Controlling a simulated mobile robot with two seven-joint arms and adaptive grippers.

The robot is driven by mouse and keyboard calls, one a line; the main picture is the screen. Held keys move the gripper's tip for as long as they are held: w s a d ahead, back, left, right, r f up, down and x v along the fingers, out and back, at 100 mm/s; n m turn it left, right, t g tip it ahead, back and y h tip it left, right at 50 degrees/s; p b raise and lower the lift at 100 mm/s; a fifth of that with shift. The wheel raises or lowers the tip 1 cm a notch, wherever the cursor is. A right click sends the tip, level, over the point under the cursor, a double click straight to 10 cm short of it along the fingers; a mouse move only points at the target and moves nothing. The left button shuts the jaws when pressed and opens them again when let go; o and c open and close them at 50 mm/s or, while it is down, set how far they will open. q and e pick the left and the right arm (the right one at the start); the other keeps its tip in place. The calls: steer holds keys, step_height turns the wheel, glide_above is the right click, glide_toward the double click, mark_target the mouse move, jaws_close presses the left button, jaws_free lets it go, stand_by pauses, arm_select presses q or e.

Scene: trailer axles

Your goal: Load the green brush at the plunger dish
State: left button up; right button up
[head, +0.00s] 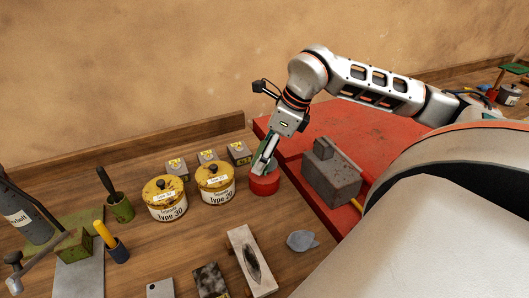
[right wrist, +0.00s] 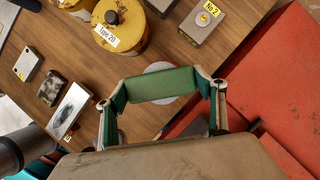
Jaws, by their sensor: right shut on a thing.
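My right gripper (head: 264,163) is at a small red dish (head: 265,187) on the bench, right of the yellow tins, and partly covers its top. In the right wrist view the gripper (right wrist: 163,92) is shut on the green brush (right wrist: 160,86), which spans between its two fingers. In the head view only a little green of the brush (head: 263,157) shows; its lower end is hidden, and I cannot tell whether it touches the dish. A pale round surface (right wrist: 160,67) shows behind the brush in the wrist view. My left gripper is not in view.
Two yellow-lidded tins (head: 165,205) stand left of the dish, with small labelled boxes (head: 207,156) behind. A grey block (head: 330,178) sits on the red mat (head: 340,125) at right.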

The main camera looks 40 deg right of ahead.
mark_target(258, 150)
step_height(258, 150, up, 5)
steer(key=p, duration=0.4)
steer(key=shift+f, duration=0.1)
steer(key=shift+r+p, duration=0.8)
steer(key=shift+r, duration=0.3)
